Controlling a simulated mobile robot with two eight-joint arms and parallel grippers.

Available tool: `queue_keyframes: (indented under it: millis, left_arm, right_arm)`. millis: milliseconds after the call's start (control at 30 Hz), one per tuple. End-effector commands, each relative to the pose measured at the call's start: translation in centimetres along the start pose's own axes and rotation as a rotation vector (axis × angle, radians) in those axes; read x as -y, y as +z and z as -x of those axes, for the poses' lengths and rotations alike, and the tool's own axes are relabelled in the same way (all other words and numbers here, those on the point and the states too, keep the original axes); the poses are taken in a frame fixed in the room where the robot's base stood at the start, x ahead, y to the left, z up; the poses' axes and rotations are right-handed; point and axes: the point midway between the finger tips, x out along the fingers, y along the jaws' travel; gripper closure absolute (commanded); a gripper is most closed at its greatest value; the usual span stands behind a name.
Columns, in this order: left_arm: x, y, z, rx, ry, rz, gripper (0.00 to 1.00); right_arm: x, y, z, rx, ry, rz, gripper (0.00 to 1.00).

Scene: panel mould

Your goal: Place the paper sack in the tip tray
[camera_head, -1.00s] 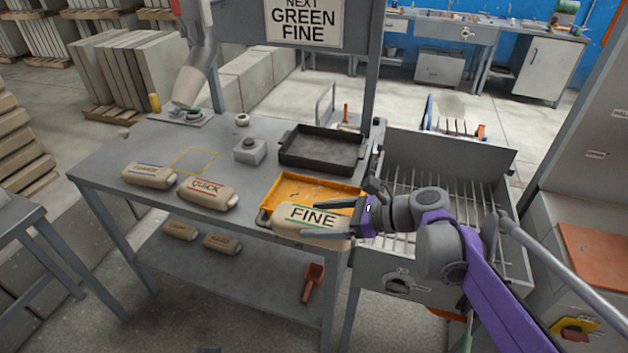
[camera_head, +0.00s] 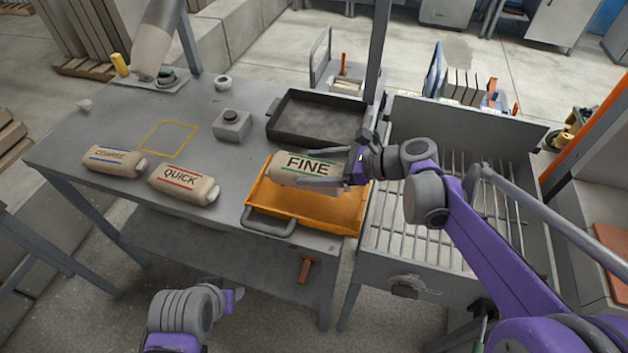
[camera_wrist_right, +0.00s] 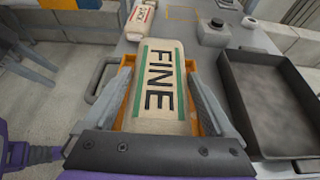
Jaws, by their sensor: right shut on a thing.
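The paper sack (camera_head: 305,168) is pale with green bands and the word FINE. My right gripper (camera_head: 325,176) is shut on it, with a finger along each side. The sack lies level over the back part of the orange tip tray (camera_head: 290,212); I cannot tell whether it touches the tray floor. In the right wrist view the sack (camera_wrist_right: 157,88) sits between the fingers, with orange tray edges showing on both sides. The front of the tray is bare.
A black tray (camera_head: 317,118) stands just behind the tip tray. Sacks marked COARSE (camera_head: 113,161) and QUICK (camera_head: 184,184) lie on the left of the table. A grey button box (camera_head: 231,125) stands mid-table. A barred metal bin (camera_head: 400,287) adjoins on the right.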

Motion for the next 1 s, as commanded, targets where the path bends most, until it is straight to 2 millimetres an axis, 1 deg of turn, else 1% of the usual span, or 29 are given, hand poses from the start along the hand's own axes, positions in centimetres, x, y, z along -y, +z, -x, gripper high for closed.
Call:
queue_keyframes:
  millis: [33, 167, 300, 433, 833, 867, 900, 1000]
  left_arm:
    - [0.0, 0.1, -0.1, 0.0, 0.0, 0.0, 0.5]
    - [0.0, 0.1, -0.1, 0.001, 0.0, 0.0, 0.5]
    - [0.0, 0.2, -0.3, 0.001, 0.0, 0.0, 0.5]
    - [0.0, 0.3, -0.4, 0.002, 0.0, 0.0, 0.5]
    - [0.0, 0.4, -0.6, 0.003, 0.0, 0.0, 0.5]
    - [0.0, 0.4, -0.6, 0.003, 0.0, 0.0, 0.5]
    - [0.0, 0.4, -0.5, 0.002, 0.0, 0.0, 0.5]
    - [0.0, 0.4, -0.5, 0.002, 0.0, 0.0, 0.5]
  right_arm:
    - [0.1, -0.5, -0.3, 0.002, 0.0, -0.001, 1.0]
    - [0.0, -1.4, -0.6, 0.002, 0.0, 0.0, 1.0]
    - [0.1, -3.1, -1.3, 0.002, 0.0, 0.0, 1.0]
    - [0.0, -4.4, -1.9, 0.002, 0.0, 0.0, 1.0]
    - [0.0, -4.8, -2.0, 0.002, 0.0, -0.001, 1.0]
    - [0.0, -4.9, -2.1, 0.0, 0.0, 0.0, 0.07]
    - [0.0, -4.9, -2.0, 0.0, 0.0, 0.0, 0.0]
    - [0.0, -4.8, -2.0, 0.0, 0.0, 0.0, 0.0]
